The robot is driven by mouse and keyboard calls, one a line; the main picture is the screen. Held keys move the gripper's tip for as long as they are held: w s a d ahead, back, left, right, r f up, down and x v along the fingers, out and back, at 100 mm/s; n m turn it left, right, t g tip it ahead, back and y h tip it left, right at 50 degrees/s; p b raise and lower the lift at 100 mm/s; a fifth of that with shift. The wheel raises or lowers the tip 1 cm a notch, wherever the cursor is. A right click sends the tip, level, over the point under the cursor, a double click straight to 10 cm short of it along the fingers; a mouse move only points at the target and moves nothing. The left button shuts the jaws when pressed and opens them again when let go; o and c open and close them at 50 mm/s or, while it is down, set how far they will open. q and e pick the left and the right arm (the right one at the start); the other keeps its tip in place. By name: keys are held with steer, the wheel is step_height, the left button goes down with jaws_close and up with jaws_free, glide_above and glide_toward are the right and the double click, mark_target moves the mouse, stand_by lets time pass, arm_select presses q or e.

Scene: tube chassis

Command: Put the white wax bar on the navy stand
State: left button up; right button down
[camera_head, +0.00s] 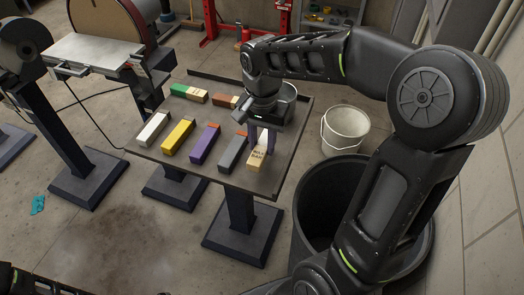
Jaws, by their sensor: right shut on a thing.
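A white bar (152,130) lies at the left end of the front row on the dark table (222,178). My right gripper (262,139) points down at the right end of that row. It is shut on a pale bar with dark lettering (257,159), which is at or just above the tabletop; I cannot tell if it touches. The gripper hides the bar's far end. No clearly navy stand stands out; a blue-grey bar (233,152) lies just left of the gripper. My left gripper is not in view.
Yellow (179,137) and purple (205,144) bars lie between the white and blue-grey ones. A green-and-tan block (188,93) and a brown block (224,101) lie behind. A white bucket (345,130) and a black bin (312,215) stand right of the table.

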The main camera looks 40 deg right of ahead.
mark_target(262, 145)
steer(key=shift+f, duration=1.8)
steer(key=shift+f, duration=0.2)
steer(key=c, duration=1.1)
jaws_free()
steer(key=shift+o, duration=0.2)
steer(key=shift+r, duration=0.1)
step_height(262, 145, up, 12)
steer(key=shift+r, duration=0.1)
